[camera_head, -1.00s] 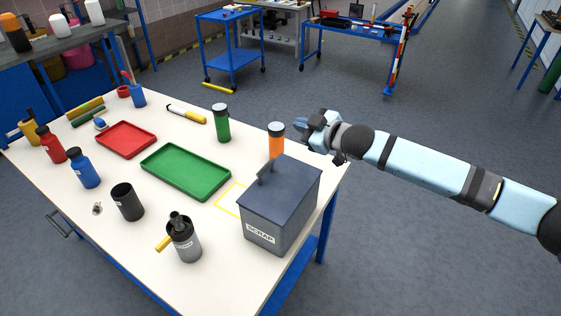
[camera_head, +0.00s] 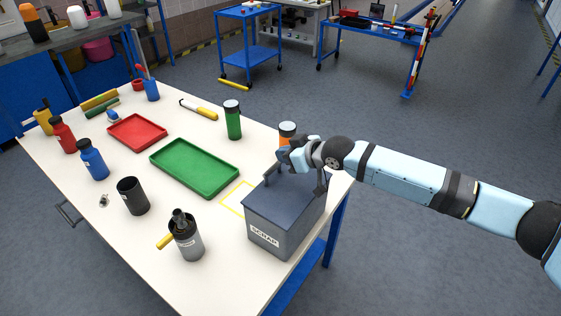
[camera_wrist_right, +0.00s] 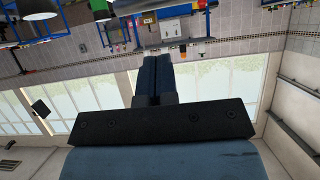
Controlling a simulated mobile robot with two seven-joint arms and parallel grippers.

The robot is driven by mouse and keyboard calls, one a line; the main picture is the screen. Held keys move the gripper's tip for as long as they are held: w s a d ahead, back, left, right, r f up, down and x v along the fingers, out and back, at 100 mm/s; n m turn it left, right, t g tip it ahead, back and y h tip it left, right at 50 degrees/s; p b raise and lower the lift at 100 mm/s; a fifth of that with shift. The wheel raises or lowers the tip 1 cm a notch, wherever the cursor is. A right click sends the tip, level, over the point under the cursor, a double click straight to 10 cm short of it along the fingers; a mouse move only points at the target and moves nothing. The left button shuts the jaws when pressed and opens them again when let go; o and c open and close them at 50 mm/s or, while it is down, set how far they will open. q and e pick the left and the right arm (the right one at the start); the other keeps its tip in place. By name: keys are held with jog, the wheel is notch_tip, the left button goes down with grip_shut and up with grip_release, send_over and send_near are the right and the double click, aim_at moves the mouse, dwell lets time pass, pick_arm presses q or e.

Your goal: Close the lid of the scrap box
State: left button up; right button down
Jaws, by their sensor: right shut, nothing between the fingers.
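The grey scrap box (camera_head: 268,239) with its SCRAP label stands near the right edge of the white table. Its dark lid (camera_head: 284,203) lies flat over the top, and I see no gap under it. My left gripper is out of view.
An orange bottle (camera_head: 287,130) stands right behind my right gripper. A green bottle (camera_head: 233,120), a green tray (camera_head: 194,168) and a grey canister (camera_head: 187,240) stand left of the box. A yellow outline (camera_head: 233,199) marks bare table beside it.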

aim_at(275, 168)
jog(key=f, duration=0.2)
jog(key=w+a+f, duration=0.1)
jog(key=f, duration=0.1)
jog(key=shift+s, duration=0.1)
jog(key=shift+a+f+b, duration=0.25)
jog(key=shift+f+b, duration=0.35)
jog(key=shift+f, duration=0.15)
jog(key=shift+r, duration=0.1)
